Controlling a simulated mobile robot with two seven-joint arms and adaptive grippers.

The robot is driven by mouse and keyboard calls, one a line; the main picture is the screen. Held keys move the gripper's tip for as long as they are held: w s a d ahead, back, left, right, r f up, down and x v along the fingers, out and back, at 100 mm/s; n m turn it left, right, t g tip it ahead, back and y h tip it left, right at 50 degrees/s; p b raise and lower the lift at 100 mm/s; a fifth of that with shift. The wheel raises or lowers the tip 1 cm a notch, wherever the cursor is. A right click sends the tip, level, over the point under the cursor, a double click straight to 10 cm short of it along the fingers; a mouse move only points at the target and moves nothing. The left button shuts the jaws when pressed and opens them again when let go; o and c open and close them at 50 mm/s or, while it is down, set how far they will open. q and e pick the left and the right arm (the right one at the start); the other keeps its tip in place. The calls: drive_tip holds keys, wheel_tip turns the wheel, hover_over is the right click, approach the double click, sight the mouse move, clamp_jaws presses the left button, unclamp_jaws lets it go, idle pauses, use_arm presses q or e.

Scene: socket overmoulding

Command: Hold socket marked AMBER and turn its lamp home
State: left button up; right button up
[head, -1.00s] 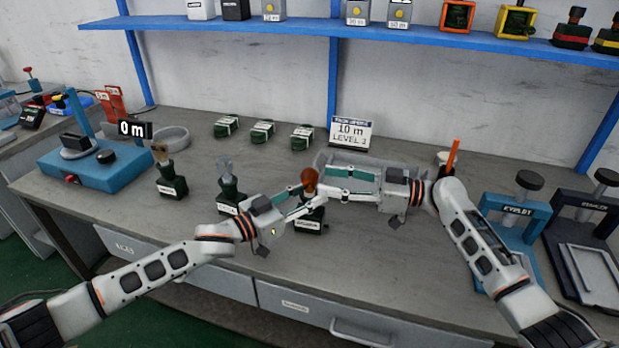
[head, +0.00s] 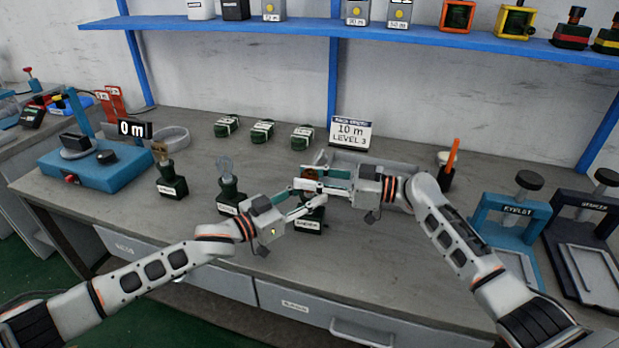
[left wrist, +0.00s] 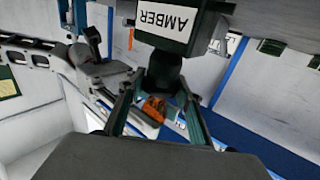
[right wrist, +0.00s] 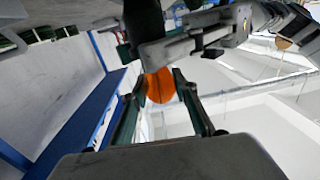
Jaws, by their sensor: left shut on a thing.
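The socket marked AMBER (head: 308,224) is a dark block standing on the bench; its white label shows in the left wrist view (left wrist: 168,22). My left gripper (head: 300,205) is shut on its neck. The orange lamp (right wrist: 160,86) sits at the top of this socket, and also shows in the left wrist view (left wrist: 153,108). My right gripper (right wrist: 159,80) has its fingers either side of the lamp, with narrow gaps seeming to show, so it looks open around it. In the head view the right gripper (head: 322,180) mostly hides the lamp.
Two more sockets with lamps, one brownish (head: 170,180) and one clear (head: 230,188), stand to the left. Several dark blocks (head: 262,131) lie behind. A grey tray (head: 395,170) and a level sign (head: 350,133) are behind my right gripper. Presses (head: 510,225) stand at right.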

drive_tip(key=shift+f+m+t, duration=0.15)
drive_tip(key=shift+m+t, duration=0.15)
drive_tip(key=shift+t, duration=0.1)
drive_tip(key=shift+s+a, duration=0.1)
drive_tip(key=shift+f+m+t+h, duration=0.1)
drive_tip(key=shift+m+t+h, duration=1.1)
drive_tip(key=shift+t, duration=0.55)
drive_tip(key=shift+f+m+t+h, duration=0.1)
drive_tip(key=shift+m+t+h, duration=0.9)
drive_tip(key=shift+m+t, duration=0.6)
drive_tip(key=shift+a+r+m+t+h, duration=0.1)
drive_tip(key=shift+r+m+t+h, duration=0.05)
drive_tip(key=shift+m+t+h, duration=0.3)
drive_tip(key=shift+a+r+m+t+h, duration=0.15)
drive_tip(key=shift+t+h, duration=0.1)
drive_tip(key=shift+t, duration=0.25)
drive_tip(key=shift+r+m+t+h, duration=0.1)
drive_tip(key=shift+m+t+h, duration=0.5)
drive_tip(key=shift+h, duration=0.3)
drive_tip(key=shift+d+r+m+t+h, duration=0.1)
drive_tip(key=shift+d+m+t+h, duration=0.15)
drive_tip(key=shift+m+t+h, duration=0.2)
drive_tip(key=o, duration=1.1)
